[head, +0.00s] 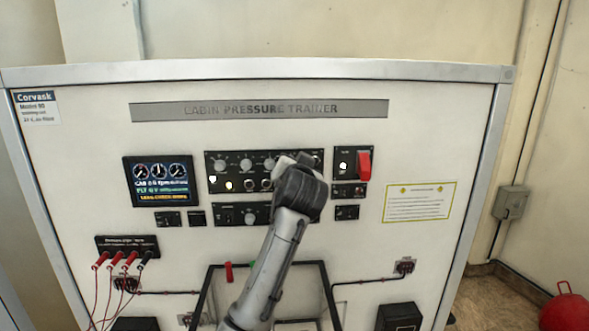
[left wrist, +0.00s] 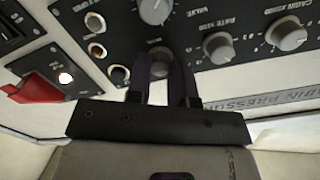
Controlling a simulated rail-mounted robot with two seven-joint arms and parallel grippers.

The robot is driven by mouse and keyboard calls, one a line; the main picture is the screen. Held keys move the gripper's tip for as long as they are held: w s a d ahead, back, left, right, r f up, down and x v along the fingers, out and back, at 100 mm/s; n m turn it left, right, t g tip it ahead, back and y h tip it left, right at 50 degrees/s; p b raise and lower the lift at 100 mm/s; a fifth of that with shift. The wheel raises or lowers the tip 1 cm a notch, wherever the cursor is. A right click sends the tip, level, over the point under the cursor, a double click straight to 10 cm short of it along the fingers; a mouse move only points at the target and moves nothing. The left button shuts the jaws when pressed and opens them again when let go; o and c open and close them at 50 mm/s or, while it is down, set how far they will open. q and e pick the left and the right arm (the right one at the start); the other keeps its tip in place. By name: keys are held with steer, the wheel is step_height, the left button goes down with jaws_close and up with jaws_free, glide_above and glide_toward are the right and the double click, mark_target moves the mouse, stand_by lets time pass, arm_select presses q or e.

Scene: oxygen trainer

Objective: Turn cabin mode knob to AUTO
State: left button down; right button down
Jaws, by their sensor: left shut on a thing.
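The black control panel (head: 236,175) carries a row of grey round knobs, and my left gripper (head: 297,165) covers its right part in the head view. In the left wrist view, the two dark fingers of my left gripper (left wrist: 163,75) are shut on a small grey knob (left wrist: 160,56), one finger on each side. Its label and pointer are hidden, so I cannot tell its setting or confirm that it is the cabin mode knob. A larger knob (left wrist: 155,10) sits just above it in that view. My right gripper is not in view.
Two other knobs (left wrist: 219,46) (left wrist: 287,36) stand beside the held one. A red guarded switch (head: 364,165) is close on the right; it also shows in the left wrist view (left wrist: 38,90). A lit display (head: 160,180) is to the left. Red leads (head: 115,260) hang lower left.

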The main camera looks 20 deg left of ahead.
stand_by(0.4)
arm_select(q)
steer(key=c, duration=1)
jaws_free()
steer(key=f+b+v, duration=0.1)
steer(key=b+v, duration=0.3)
steer(key=v, duration=1)
steer(key=shift+r+b, duration=0.3)
steer(key=shift+r, duration=0.1)
